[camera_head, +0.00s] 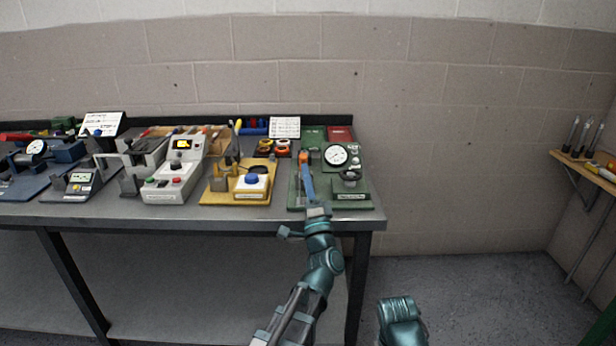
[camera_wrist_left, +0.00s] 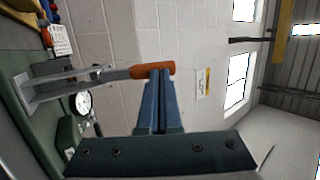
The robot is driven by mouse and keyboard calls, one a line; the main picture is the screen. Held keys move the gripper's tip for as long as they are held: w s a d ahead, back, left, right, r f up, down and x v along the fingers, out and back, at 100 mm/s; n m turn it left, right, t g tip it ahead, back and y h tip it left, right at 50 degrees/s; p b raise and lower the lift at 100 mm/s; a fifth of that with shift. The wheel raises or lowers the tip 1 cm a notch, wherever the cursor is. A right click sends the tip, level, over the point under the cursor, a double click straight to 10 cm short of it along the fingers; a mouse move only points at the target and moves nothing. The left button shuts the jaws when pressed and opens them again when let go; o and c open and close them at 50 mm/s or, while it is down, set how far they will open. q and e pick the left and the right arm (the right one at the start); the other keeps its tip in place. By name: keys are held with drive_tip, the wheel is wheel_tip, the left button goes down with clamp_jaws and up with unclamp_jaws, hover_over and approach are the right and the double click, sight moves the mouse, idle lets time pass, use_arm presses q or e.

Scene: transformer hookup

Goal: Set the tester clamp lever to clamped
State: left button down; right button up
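The tester is a green board (camera_head: 362,202) at the right end of the bench, with a round white gauge (camera_head: 336,155). Its clamp lever has an orange handle (camera_head: 304,158), partly behind my left gripper. In the left wrist view the orange handle (camera_wrist_left: 145,70) lies crosswise at the fingertips, its grey metal arm running left to the clamp. My left gripper (camera_head: 308,183) has its blue fingers together, and in the wrist view (camera_wrist_left: 160,75) they overlap the handle's edge without visibly straddling it. Whether they touch is unclear. My right gripper is out of view.
Left of the tester stand a yellow board (camera_head: 233,199) with a blue button and a white control box (camera_head: 166,194). Orange and dark rings (camera_head: 282,146) sit behind. The bench's front edge (camera_head: 250,222) lies under my left arm. The floor to the right is clear.

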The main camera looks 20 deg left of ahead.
sight(306, 159)
use_arm(q)
drive_tip(key=shift+d+r+p+x, duration=0.2)
drive_tip(key=shift+p+x, duration=0.45)
drive_tip(key=shift+x, duration=0.4)
drive_tip(key=shift+d+r+p+x, duration=0.1)
drive_tip(key=shift+d+p+x, duration=0.1)
drive_tip(key=shift+p+x, duration=0.65)
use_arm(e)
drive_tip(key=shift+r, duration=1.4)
use_arm(q)
drive_tip(key=shift+w+a+r, duration=0.1)
drive_tip(key=shift+w+r, duration=0.05)
drive_tip(key=shift+w, duration=0.15)
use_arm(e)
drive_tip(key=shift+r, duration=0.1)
